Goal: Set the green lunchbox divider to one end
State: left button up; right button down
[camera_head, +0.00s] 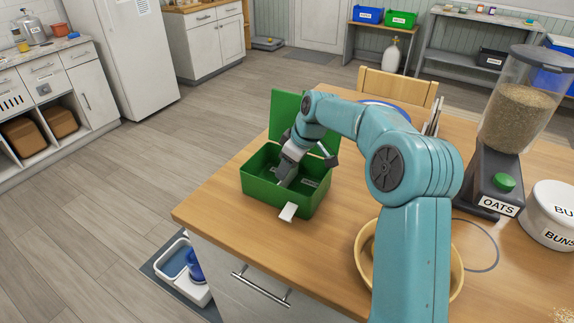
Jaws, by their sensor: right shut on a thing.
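The green lunchbox (262,192) stands open near the left edge of the wooden table, its lid (284,116) raised at the back. My right gripper (284,179) reaches down inside the box, a little left of the middle. It is shut on the green divider, which I cannot clearly tell apart from the box walls because of the same green and the gripper in front. A small label shows on the inner wall right of the gripper. A white tag (288,211) is at the box's front. My left gripper is not in view.
A wooden bowl (364,251) stands right of the box, partly behind my arm. An oats dispenser (511,130) and a white tub (549,215) stand at the right. A chair (396,85) is behind the table. The table's front left corner is clear.

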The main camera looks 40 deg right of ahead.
jog(key=shift+w, duration=0.1)
dwell(0.3)
jog(key=c, duration=0.5)
grip_release()
jog(key=shift+a, duration=0.1)
jog(key=p+v, duration=0.1)
jog(key=v, duration=1.5)
jog(key=shift+r, duration=0.25)
